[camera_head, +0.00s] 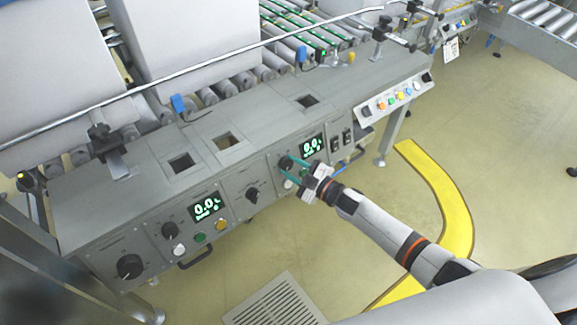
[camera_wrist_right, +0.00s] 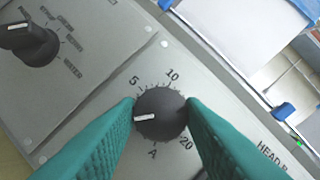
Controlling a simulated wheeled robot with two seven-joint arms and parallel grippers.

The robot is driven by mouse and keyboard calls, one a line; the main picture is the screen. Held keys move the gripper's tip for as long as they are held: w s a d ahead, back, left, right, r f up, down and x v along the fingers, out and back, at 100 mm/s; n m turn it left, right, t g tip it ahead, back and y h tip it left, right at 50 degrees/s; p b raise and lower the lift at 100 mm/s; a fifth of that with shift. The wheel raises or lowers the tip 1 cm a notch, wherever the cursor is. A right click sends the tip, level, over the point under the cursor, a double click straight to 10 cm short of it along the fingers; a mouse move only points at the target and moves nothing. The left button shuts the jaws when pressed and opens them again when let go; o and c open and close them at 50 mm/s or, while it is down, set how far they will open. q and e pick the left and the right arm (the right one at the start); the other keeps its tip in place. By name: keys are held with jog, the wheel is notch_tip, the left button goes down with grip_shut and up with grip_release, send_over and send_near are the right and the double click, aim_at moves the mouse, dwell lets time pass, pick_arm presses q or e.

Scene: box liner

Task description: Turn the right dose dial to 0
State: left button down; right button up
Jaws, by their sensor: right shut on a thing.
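The right dose dial (camera_wrist_right: 160,112) is a round black knob with a white pointer line, on a grey panel. In the wrist view the pointer aims left, between the printed 5 and A; any number there is hidden behind a fingertip. 10 and 20 are also readable. My right gripper (camera_wrist_right: 162,108) has its two teal fingers closed on opposite sides of the dial. In the head view my right gripper (camera_head: 292,170) is at the panel, covering part of the dial (camera_head: 286,162). My left gripper is not in view.
A green display (camera_head: 312,146) beside the right dial shows 0.0. The left dose section has its own display (camera_head: 206,207) and dial (camera_head: 169,230). A black selector knob (camera_wrist_right: 30,42) lies to the left. Rollers and a metal rail (camera_head: 200,72) are above the panel; floor is open in front.

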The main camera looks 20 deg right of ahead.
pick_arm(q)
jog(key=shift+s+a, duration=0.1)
pick_arm(e)
jog(key=shift+a+r, duration=0.25)
jog(key=shift+r, duration=0.15)
jog(key=o, duration=1)
jog(key=shift+c, duration=0.2)
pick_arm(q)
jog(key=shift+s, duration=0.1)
pick_arm(e)
jog(key=shift+f, duration=0.15)
jog(key=shift+s+d, duration=0.3)
jog(key=shift+s, duration=0.2)
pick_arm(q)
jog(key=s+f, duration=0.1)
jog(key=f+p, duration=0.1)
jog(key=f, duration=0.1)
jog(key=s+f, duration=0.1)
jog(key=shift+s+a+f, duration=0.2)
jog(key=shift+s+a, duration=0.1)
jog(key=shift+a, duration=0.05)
pick_arm(e)
jog(key=v, duration=1)
jog(key=shift+s, duration=0.2)
